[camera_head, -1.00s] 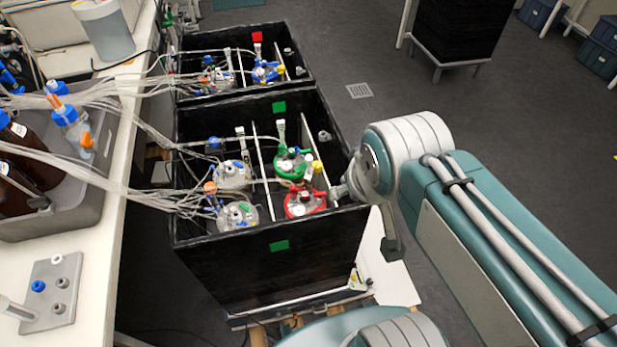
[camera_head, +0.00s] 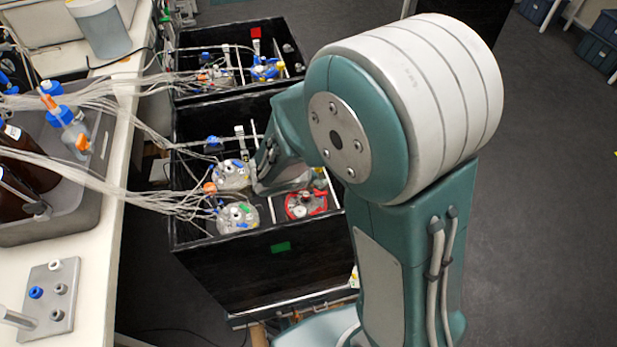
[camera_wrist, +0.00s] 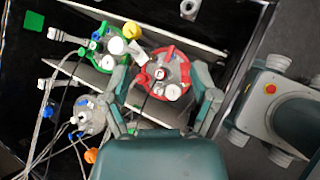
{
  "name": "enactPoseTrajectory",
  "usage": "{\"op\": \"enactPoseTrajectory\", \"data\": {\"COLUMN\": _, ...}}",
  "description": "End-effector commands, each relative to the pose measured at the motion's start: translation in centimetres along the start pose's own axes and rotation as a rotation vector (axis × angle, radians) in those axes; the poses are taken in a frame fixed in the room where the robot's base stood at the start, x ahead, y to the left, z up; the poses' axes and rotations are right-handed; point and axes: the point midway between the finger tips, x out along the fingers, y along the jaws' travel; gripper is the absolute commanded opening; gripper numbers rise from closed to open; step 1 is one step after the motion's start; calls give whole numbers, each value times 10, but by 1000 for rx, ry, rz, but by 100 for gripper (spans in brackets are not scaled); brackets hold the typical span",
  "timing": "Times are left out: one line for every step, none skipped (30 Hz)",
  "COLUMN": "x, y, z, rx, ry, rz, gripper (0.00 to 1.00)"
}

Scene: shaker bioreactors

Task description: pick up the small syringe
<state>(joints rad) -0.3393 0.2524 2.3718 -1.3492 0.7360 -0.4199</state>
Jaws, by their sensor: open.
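My gripper (camera_wrist: 162,74) is open in the wrist view, its two fingers on either side of the red-ringed vessel (camera_wrist: 170,75). Nothing is held between them. The red-ringed vessel also shows in the head view (camera_head: 306,204), in the nearer black box. Slim pale pieces that look like small syringes stand up by the vessels, one by the green-ringed vessel (camera_wrist: 68,36) and one by a clear vessel (camera_wrist: 58,84). I cannot tell which is the small syringe. In the head view my arm hides most of the gripper and the green-ringed vessel.
The nearer black box (camera_head: 255,270) has high walls and pale rods across it. A second black box (camera_head: 190,93) stands behind. Tubing (camera_head: 120,190) runs from the bench (camera_head: 100,270) at left into the box.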

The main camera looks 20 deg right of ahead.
Motion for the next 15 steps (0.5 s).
{"op": "enactPoseTrajectory", "data": {"x": 8, "y": 3, "z": -14, "rx": -91, "ry": 0, "rz": 14, "gripper": 77}}
{"op": "enactPoseTrajectory", "data": {"x": 11, "y": 6, "z": -21, "rx": -143, "ry": -1, "rz": 26, "gripper": 77}}
{"op": "enactPoseTrajectory", "data": {"x": 16, "y": 8, "z": -30, "rx": -207, "ry": 0, "rz": 40, "gripper": 77}}
{"op": "enactPoseTrajectory", "data": {"x": 19, "y": 10, "z": -36, "rx": -251, "ry": 0, "rz": 50, "gripper": 77}}
{"op": "enactPoseTrajectory", "data": {"x": 22, "y": 11, "z": -42, "rx": -291, "ry": 0, "rz": 59, "gripper": 77}}
{"op": "enactPoseTrajectory", "data": {"x": 25, "y": 12, "z": -49, "rx": -338, "ry": 1, "rz": 70, "gripper": 77}}
{"op": "enactPoseTrajectory", "data": {"x": 27, "y": 13, "z": -53, "rx": -366, "ry": 1, "rz": 76, "gripper": 77}}
{"op": "enactPoseTrajectory", "data": {"x": 28, "y": 14, "z": -56, "rx": -390, "ry": 1, "rz": 82, "gripper": 77}}
{"op": "enactPoseTrajectory", "data": {"x": 30, "y": 14, "z": -60, "rx": -413, "ry": 2, "rz": 88, "gripper": 77}}
{"op": "enactPoseTrajectory", "data": {"x": 31, "y": 14, "z": -62, "rx": -427, "ry": 2, "rz": 92, "gripper": 77}}
{"op": "enactPoseTrajectory", "data": {"x": 32, "y": 15, "z": -63, "rx": -436, "ry": 2, "rz": 94, "gripper": 77}}
{"op": "enactPoseTrajectory", "data": {"x": 34, "y": 15, "z": -64, "rx": -443, "ry": 2, "rz": 95, "gripper": 77}}
{"op": "enactPoseTrajectory", "data": {"x": 36, "y": 15, "z": -64, "rx": -445, "ry": 2, "rz": 96, "gripper": 77}}
{"op": "enactPoseTrajectory", "data": {"x": 40, "y": 16, "z": -64, "rx": -446, "ry": 2, "rz": 95, "gripper": 77}}
{"op": "enactPoseTrajectory", "data": {"x": 45, "y": 16, "z": -64, "rx": -446, "ry": 3, "rz": 94, "gripper": 77}}
